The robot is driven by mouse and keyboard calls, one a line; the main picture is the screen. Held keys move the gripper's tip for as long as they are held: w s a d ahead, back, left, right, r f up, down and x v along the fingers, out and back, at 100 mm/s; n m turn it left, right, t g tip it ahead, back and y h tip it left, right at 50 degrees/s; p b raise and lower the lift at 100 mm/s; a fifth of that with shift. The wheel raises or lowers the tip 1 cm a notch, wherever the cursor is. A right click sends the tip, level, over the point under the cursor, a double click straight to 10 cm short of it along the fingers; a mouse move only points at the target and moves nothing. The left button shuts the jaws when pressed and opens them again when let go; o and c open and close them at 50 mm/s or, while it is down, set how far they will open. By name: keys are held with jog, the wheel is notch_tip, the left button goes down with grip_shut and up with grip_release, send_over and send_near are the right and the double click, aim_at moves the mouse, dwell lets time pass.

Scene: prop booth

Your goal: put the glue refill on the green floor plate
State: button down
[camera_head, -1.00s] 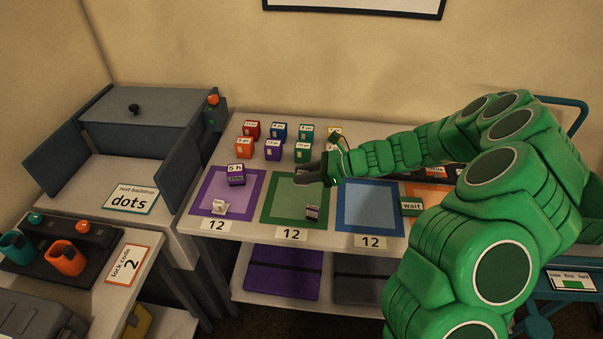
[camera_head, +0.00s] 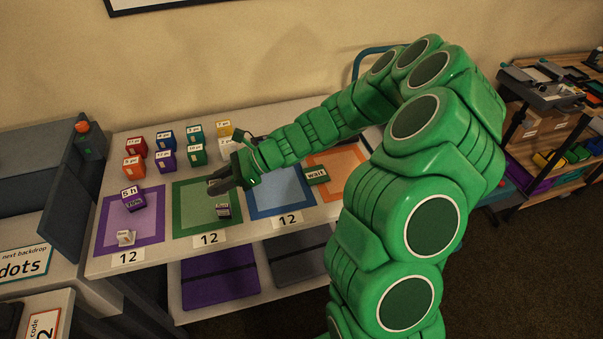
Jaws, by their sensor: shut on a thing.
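The green floor plate (camera_head: 190,220) lies on the white table, between a purple plate and a blue plate. A small dark purple block with a pale label (camera_head: 223,210) is on its front right part. My gripper (camera_head: 212,187) is over the back half of the green plate, with its dark fingers pointing left. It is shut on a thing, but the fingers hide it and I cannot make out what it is. I cannot pick out the glue refill by name. The height of the fingers above the plate is hard to tell.
The purple plate (camera_head: 104,222) carries a purple "5 h" block (camera_head: 132,198) and a small white item (camera_head: 126,238). Several coloured blocks stand behind the plates. A green "wait" block (camera_head: 317,175) lies between the blue plate (camera_head: 262,208) and the orange plate (camera_head: 349,158).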

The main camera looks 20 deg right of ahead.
jog(key=s+d+m+t, duration=0.2)
jog(key=s+d, duration=0.1)
jog(key=d, duration=1.1)
jog(key=s+d+m+t, duration=0.2)
jog(key=d+t, duration=0.1)
jog(key=d, duration=1)
jog(key=h, duration=0.1)
send_over(318, 175)
jog(key=s, duration=0.1)
jog(key=f, duration=0.7)
jog(key=shift+s+a+f, duration=0.1)
jog(key=shift+a+f, duration=0.1)
jog(key=shift+f, duration=0.05)
jog(key=shift+w+d+f, duration=0.15)
jog(key=shift+w+f, duration=0.5)
jog(key=shift+f, duration=1.65)
jog(key=shift+f, duration=0.1)
jog(key=c, duration=0.9)
grip_release()
